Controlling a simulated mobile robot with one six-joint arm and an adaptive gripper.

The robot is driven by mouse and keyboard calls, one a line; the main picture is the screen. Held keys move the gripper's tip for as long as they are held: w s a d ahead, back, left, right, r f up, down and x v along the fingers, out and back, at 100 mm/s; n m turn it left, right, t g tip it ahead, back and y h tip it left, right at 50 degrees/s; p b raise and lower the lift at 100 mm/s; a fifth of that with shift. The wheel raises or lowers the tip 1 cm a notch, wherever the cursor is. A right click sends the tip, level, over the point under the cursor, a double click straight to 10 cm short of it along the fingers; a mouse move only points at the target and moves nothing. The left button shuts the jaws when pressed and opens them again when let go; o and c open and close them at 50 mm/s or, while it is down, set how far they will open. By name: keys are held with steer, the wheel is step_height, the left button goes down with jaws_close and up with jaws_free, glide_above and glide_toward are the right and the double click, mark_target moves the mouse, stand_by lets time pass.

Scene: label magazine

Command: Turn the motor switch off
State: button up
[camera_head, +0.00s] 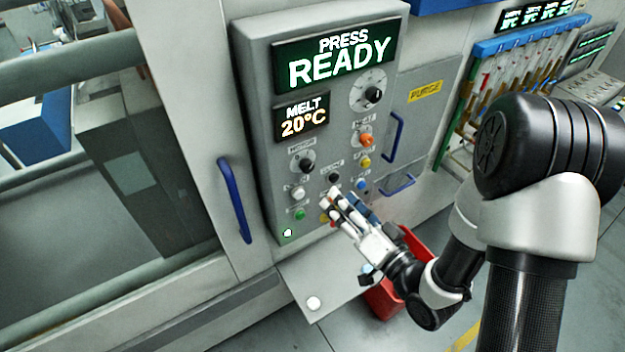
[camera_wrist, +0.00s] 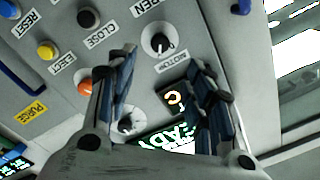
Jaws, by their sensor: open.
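The motor switch (camera_head: 303,161) is a round black knob on a pale dial at the left of the grey control panel (camera_head: 262,90). In the wrist view the motor switch (camera_wrist: 158,43) shows upside down beside its MOTOR label, with a white pointer mark. My gripper (camera_head: 336,205) is open and empty in front of the panel's lower part, below and to the right of the switch. In the wrist view my gripper (camera_wrist: 165,75) has its fingers apart, and the knob shows beyond and between their tips. No contact with the switch is visible.
The panel display (camera_head: 340,58) reads PRESS READY, and the melt display (camera_head: 302,118) reads 20°C. Buttons stand close by, including an orange knob (camera_head: 366,140) and a green button (camera_head: 299,214). A blue handle (camera_head: 234,200) sticks out at left. A red bin (camera_head: 412,245) stands below.

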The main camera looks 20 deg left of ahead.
mark_target(310, 168)
steer(key=p+x, duration=0.2)
steer(key=x, duration=1)
steer(key=shift+w, duration=0.15)
steer(key=shift+c, duration=0.5)
steer(key=c, duration=1)
